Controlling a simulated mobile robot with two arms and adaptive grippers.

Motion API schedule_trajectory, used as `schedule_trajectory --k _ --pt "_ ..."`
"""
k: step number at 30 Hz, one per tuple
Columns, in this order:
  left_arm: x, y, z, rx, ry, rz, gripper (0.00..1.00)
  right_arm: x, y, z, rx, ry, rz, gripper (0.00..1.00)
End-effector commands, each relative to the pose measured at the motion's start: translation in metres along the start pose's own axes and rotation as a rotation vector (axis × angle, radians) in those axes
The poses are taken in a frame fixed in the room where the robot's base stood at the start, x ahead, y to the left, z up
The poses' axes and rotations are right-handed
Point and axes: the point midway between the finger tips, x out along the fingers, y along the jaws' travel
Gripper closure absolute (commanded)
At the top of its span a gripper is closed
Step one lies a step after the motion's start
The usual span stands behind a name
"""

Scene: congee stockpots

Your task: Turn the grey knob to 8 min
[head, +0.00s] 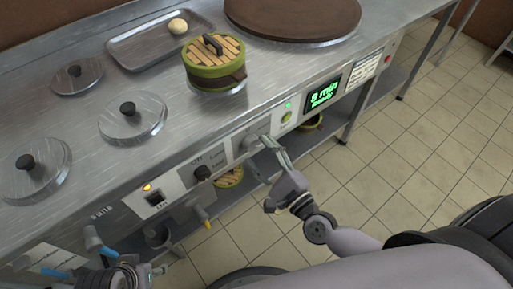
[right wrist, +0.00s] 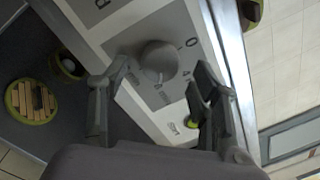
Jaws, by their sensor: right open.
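The grey knob (head: 251,142) is on the front panel, and it shows large in the right wrist view (right wrist: 158,60), with dial marks around it. The display (head: 323,94) beside it shows green text that seems to read 8 min, with a blurred second line. My right gripper (head: 273,147) is open at the knob. In the right wrist view its fingers (right wrist: 163,72) are spread on either side of the knob's near edge, and I cannot tell whether they touch it. My left gripper (head: 125,275) is partly in view at the lower left, its jaws unclear.
A green button (head: 287,117) is to the right. A green-banded steamer (head: 214,66), lidded wells (head: 132,116) and a tray (head: 150,50) are on the counter. Open tiled floor lies in front.

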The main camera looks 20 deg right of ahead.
Motion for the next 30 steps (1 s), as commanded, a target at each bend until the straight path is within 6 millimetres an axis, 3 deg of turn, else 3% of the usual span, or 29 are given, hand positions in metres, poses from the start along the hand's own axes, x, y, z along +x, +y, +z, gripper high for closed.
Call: schedule_trajectory --k 6,12,18,30 --pt "0.0 0.0 0.0 -0.001 0.0 0.0 0.5 -0.05 0.002 -0.001 -0.002 0.001 0.008 0.43" --pt "0.0 0.0 0.0 -0.001 0.0 0.0 0.5 -0.084 0.002 0.0 -0.001 0.001 0.006 0.43" --pt "0.0 0.0 0.0 -0.001 0.0 0.0 0.5 -0.097 0.001 0.0 0.0 0.0 0.003 0.43" --pt "-0.001 0.0 0.0 -0.001 0.0 -0.001 0.5 -0.098 0.001 0.0 0.0 0.0 0.002 0.43"
